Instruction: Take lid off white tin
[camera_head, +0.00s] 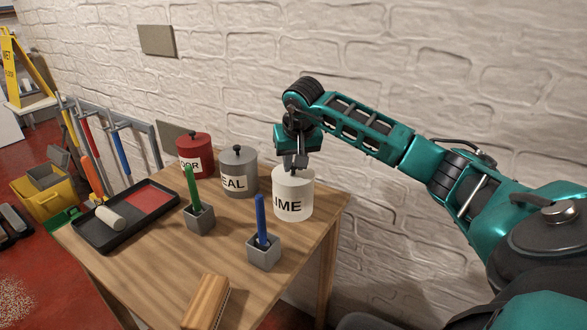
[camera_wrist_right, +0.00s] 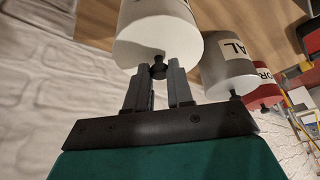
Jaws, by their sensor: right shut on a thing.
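The white tin (camera_head: 293,198), labelled with letters reading "IME", stands upright near the right end of the wooden table. My right gripper (camera_head: 295,166) is directly above it, pointing down. In the right wrist view the white tin (camera_wrist_right: 158,30) fills the top, and its lid (camera_wrist_right: 160,50) faces the gripper. The fingers of my right gripper (camera_wrist_right: 159,80) are shut on the dark knob (camera_wrist_right: 158,68) of the lid. I cannot see a gap between lid and tin. My left gripper is not in view.
A grey tin (camera_head: 238,172) stands close left of the white tin, with a red tin (camera_head: 195,155) beyond it. The brick wall is behind.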

